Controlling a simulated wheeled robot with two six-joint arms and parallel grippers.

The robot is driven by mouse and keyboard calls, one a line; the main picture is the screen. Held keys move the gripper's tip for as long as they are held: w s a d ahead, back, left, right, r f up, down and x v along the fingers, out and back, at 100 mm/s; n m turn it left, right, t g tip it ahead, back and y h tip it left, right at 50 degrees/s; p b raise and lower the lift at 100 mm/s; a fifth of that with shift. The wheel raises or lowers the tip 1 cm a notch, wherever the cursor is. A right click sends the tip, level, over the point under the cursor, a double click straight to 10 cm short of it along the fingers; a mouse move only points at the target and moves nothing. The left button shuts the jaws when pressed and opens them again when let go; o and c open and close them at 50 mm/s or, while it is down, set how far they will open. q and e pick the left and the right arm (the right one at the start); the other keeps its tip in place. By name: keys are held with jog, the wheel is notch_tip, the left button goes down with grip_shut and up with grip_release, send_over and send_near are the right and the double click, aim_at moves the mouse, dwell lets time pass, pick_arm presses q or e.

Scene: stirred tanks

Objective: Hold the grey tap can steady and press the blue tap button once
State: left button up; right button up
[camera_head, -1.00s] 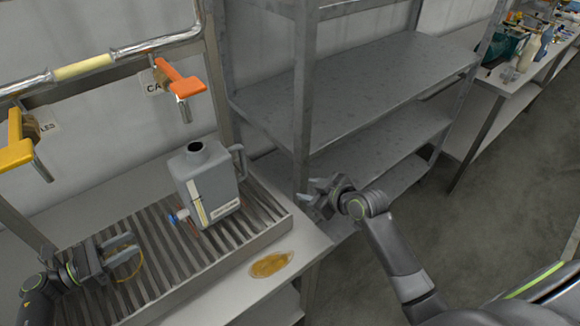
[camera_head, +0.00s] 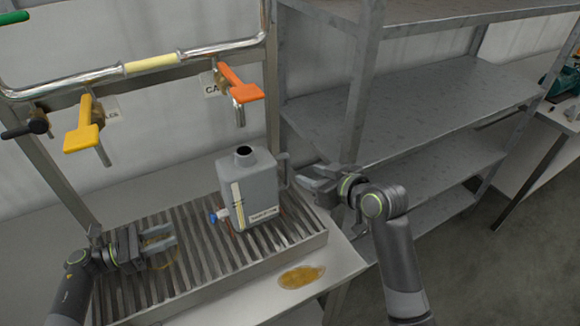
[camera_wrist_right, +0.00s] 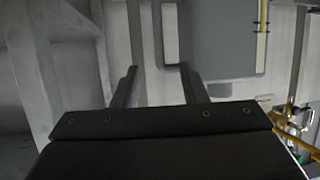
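The grey tap can (camera_head: 262,180) stands upright on a slatted drain rack, its open neck up and its handle (camera_head: 283,166) on the right. The blue tap button (camera_head: 212,218) sticks out low on its left side. My right gripper (camera_head: 304,177) is open just right of the handle, apart from it. In the right wrist view the can (camera_wrist_right: 218,42) and its handle (camera_wrist_right: 170,34) lie beyond the parted, empty fingers (camera_wrist_right: 158,69). My left gripper (camera_head: 174,243) is open and empty over the rack, left of the button, with a gap between. The button is not visible in the wrist view.
The slatted rack (camera_head: 196,283) sits on a bench with a brown puddle (camera_head: 301,277) at its front. A yellow valve (camera_head: 84,128) and an orange valve (camera_head: 240,84) hang from the pipe above. A metal shelf (camera_head: 415,110) stands close behind my right arm.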

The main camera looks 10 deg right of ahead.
aim_at(289, 167)
jog(key=x, duration=1.1)
jog(key=shift+c, duration=0.2)
grip_shut()
pick_arm(q)
jog(key=shift+c, duration=0.2)
dwell(1.3)
grip_shut()
dwell(1.6)
